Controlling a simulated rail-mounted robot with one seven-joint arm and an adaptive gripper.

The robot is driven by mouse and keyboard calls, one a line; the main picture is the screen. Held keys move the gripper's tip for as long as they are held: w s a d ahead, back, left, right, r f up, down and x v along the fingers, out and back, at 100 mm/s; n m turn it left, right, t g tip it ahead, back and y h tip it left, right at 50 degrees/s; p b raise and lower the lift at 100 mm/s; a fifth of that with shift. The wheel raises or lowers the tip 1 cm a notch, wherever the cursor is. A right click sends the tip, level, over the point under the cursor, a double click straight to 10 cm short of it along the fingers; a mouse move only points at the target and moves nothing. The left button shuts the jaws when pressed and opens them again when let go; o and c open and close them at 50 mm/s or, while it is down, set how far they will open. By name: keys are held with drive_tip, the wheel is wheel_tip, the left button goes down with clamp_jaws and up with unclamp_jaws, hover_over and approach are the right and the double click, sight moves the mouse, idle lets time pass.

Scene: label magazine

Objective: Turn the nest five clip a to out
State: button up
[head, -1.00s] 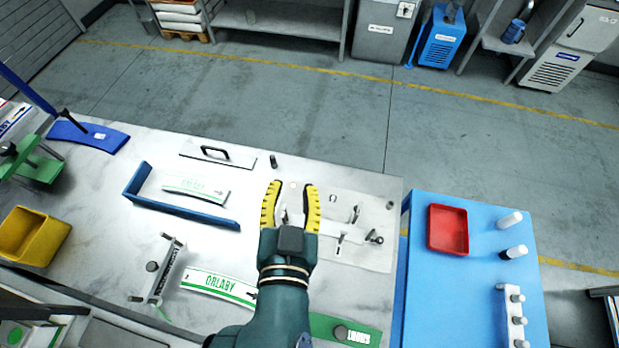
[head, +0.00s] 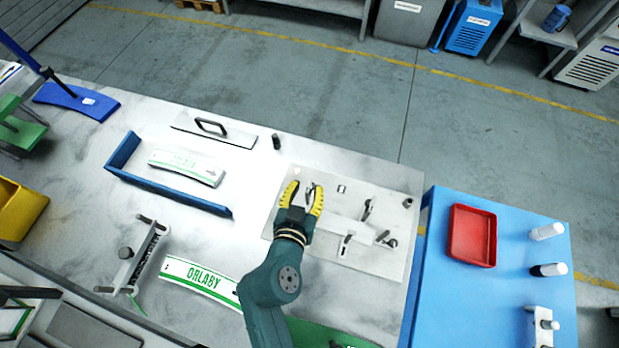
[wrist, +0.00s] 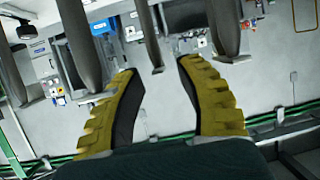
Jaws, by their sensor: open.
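A pale fixture plate (head: 385,262) lies at the right end of the bench, with several small grey clips on it. One grey clip (head: 367,209) stands right of my gripper, another (head: 345,244) sits nearer the front, and a dark-knobbed one (head: 389,241) is further right. My gripper (head: 306,186) is over the plate's left part, its yellow fingers apart. A small grey piece (head: 310,194) shows between the fingers; I cannot tell whether they touch it. No label tells which clip is nest five clip a. The wrist view also shows the open gripper (wrist: 157,68).
A black peg (head: 276,142) stands behind my gripper. A blue table with a red bin (head: 472,236) adjoins on the right. Bare bench lies left of the plate.

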sight(308, 186)
drive_tip(key=x, duration=0.3)
drive_tip(key=shift+w+d+f, duration=0.1)
drive_tip(key=shift+w, duration=0.25)
clamp_jaws()
